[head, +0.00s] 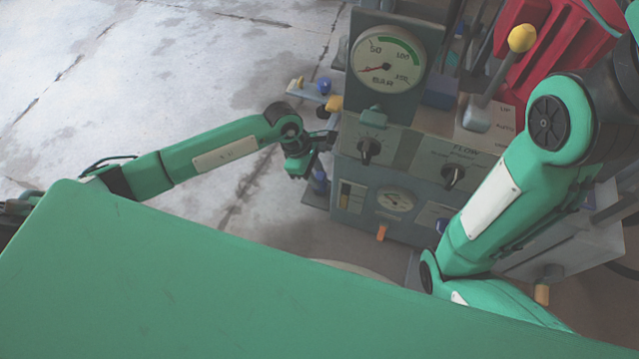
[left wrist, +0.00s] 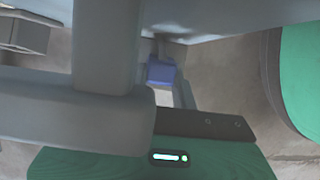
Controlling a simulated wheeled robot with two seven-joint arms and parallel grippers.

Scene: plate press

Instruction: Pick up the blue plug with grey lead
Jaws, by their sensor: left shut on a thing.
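The blue plug (left wrist: 161,72) shows in the left wrist view at the tip of a light grey finger of my left gripper (left wrist: 172,82). A short grey piece, which may be its lead, meets it from above; the rest is hidden behind large grey shapes. The gripper is shut on the plug; the fingers are mostly hidden. My right gripper is out of view.
The grey panel (head: 400,148) carries a big gauge (head: 387,60), black knobs and a yellow-tipped lever (head: 521,38). A blue knob (head: 323,85) sits on a ledge above my left gripper. Open concrete floor (head: 140,60) lies to the left.

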